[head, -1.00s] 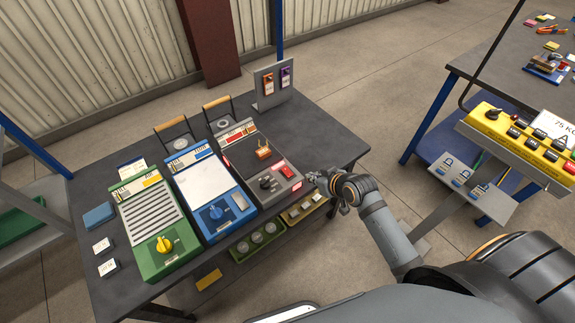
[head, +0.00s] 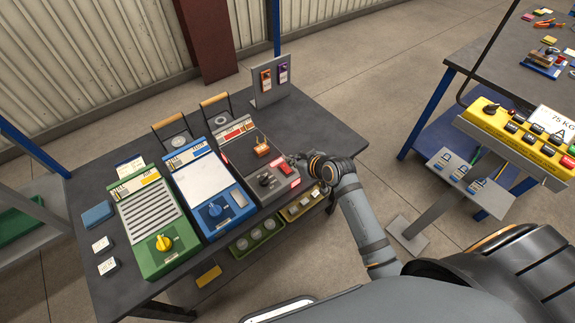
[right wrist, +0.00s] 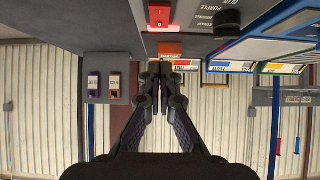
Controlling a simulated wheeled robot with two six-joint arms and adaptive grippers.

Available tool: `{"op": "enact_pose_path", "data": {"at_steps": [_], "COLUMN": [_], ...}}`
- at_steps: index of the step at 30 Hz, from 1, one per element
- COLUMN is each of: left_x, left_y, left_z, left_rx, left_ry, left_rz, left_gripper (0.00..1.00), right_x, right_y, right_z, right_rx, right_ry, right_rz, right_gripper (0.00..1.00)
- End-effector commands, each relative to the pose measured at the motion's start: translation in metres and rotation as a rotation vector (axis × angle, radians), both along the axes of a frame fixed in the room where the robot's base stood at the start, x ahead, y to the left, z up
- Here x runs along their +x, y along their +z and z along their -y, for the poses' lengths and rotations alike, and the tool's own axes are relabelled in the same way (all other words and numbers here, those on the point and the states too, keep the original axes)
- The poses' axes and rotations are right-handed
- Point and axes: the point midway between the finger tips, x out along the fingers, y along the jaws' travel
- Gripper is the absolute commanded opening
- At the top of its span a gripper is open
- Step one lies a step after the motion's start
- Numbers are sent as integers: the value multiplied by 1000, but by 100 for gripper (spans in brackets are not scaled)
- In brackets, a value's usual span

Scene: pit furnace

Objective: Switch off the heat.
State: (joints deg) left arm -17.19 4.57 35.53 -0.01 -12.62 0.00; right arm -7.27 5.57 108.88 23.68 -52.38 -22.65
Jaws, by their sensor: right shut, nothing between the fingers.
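Three control units stand side by side on the table: a green one (head: 150,262) with a yellow knob (head: 163,242), a blue one (head: 193,169) with a blue knob (head: 214,209), and a dark grey one (head: 236,152) with a black knob (head: 266,180) and a red switch (head: 286,169). An orange-brown handled piece (head: 262,149) sits on the grey unit. My right gripper (head: 296,160) is shut and empty, close to the red switch; contact cannot be told. In the right wrist view the red rocker (right wrist: 159,14) shows beyond the shut fingertips (right wrist: 160,68). My left gripper is out of view.
An upright grey panel (head: 258,92) with an orange and a purple switch stands at the table's back right. A yellow control box (head: 490,120) stands on a post to the right. Small blocks lie at the table's left. The table's right end is bare.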

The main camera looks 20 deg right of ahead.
Motion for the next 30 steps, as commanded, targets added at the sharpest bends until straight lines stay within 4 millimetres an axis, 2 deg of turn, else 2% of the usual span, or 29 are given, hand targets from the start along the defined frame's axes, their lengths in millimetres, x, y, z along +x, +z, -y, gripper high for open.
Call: {"op": "enact_pose_path", "data": {"at_steps": [4,7,12,30], "left_x": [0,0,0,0], "left_y": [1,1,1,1], "left_z": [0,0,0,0], "left_rx": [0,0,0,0], "left_ry": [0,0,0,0], "left_rz": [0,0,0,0], "left_gripper": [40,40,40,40], "right_x": [24,23,25,28], "right_y": [-18,-37,-53,-62], "right_z": [-10,-9,-9,-10], "right_rx": [3,1,0,-1], "right_ry": [-1,0,0,-1], "right_rz": [0,-4,0,-2], "right_gripper": [0,0,0,0]}}
